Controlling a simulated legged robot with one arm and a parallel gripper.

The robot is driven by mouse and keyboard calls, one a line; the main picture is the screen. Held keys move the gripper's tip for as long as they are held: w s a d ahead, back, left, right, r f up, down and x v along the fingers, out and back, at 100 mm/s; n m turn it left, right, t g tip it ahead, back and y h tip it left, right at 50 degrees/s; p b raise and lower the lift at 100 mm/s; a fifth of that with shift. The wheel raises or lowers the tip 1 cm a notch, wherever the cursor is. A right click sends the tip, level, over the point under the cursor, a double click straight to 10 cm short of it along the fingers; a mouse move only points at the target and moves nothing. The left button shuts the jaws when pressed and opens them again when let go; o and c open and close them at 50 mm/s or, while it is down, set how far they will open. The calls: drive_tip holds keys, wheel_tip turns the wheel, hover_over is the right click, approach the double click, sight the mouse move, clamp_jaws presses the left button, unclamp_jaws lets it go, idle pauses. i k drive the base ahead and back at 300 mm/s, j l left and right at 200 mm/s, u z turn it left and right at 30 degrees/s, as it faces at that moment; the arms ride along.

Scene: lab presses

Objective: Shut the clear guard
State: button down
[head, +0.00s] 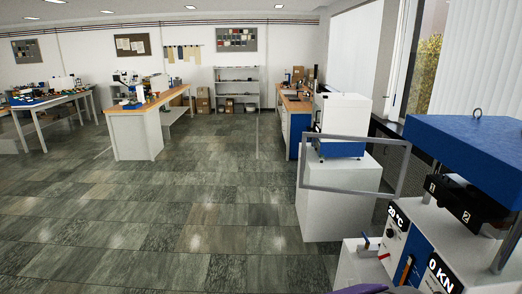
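The clear guard (350,191) is a see-through panel in a grey rectangular frame, right of centre in the head view. It stands out to the left of the press (470,140), swung away from the press's front, so it is open. The floor and a white cabinet show through it. The press has a thick blue top and a white and blue front at the right edge.
A white machine (341,112) stands on a white cabinet (335,220) behind the guard. The press front has a small lever (365,244) and displays reading 20°C and 0 KN. Workbenches (150,103) stand farther back. The tiled floor (190,210) at left and centre is clear.

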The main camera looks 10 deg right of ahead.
sight(399, 142)
drive_tip(key=i+l, duration=0.1)
drive_tip(key=i, duration=2.7)
drive_tip(key=i+z, duration=0.25)
drive_tip(key=z, duration=0.25)
drive_tip(key=i+z, duration=0.2)
drive_tip(key=z, duration=0.25)
drive_tip(key=i+j+z, duration=0.2)
drive_tip(key=z, duration=2.3)
drive_tip(key=k+j+z, duration=0.1)
drive_tip(key=z, duration=0.4)
drive_tip(key=k+j+z, duration=0.1)
drive_tip(key=k+j, duration=0.5)
drive_tip(key=l, duration=0.45)
